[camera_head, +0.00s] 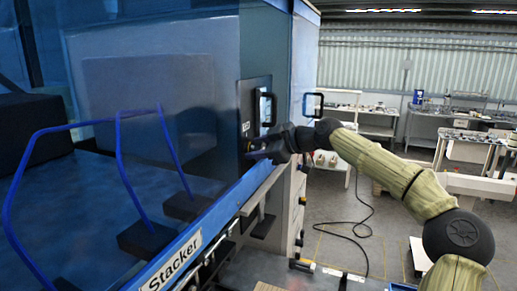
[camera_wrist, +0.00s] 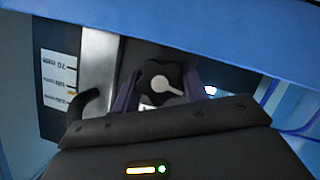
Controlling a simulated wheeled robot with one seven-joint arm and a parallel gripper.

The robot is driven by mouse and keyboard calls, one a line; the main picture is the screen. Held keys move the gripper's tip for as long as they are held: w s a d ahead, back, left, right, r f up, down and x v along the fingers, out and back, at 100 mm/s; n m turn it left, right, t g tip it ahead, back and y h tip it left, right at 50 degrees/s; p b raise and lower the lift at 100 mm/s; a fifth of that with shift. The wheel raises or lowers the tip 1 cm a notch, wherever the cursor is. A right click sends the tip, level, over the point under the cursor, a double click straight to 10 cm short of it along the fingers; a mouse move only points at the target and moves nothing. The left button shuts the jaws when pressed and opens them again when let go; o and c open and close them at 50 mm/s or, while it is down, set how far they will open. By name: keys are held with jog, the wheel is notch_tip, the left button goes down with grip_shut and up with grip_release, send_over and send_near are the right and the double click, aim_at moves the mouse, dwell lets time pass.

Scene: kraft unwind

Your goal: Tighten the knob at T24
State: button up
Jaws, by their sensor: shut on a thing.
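The black lobed knob (camera_wrist: 161,80) with a pale grey centre and pointer shows in the upper middle of the wrist view. My gripper (camera_wrist: 160,92) has its two purple-tinted fingers on either side of the knob and is shut on it. In the head view my gripper (camera_head: 256,152) reaches the blue machine's front at the end of the stretched arm. The knob is hidden there behind the gripper. I cannot read a T24 label in either view.
A white scale strip (camera_wrist: 59,80) sits left of the knob, beside a metal bar (camera_wrist: 98,75). A blue edge (camera_wrist: 210,25) crosses above. In the head view, the blue Stacker rail (camera_head: 190,240) runs along the machine, with a black handle (camera_head: 268,108) above my gripper.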

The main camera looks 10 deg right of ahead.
jog(key=m+g+y, duration=0.1)
jog(key=m+g, duration=0.1)
jog(key=m, duration=0.2)
jog(key=shift+w, duration=0.15)
jog(key=m+g+y, duration=0.2)
jog(key=m, duration=0.1)
jog(key=shift+w+f+m, duration=0.1)
jog(key=shift+f+m, duration=0.05)
jog(key=shift+m, duration=0.25)
jog(key=shift+d+g, duration=0.1)
jog(key=shift+g, duration=0.3)
jog(key=o, duration=0.7)
jog(key=shift+c, duration=0.2)
jog(key=shift+d, duration=0.15)
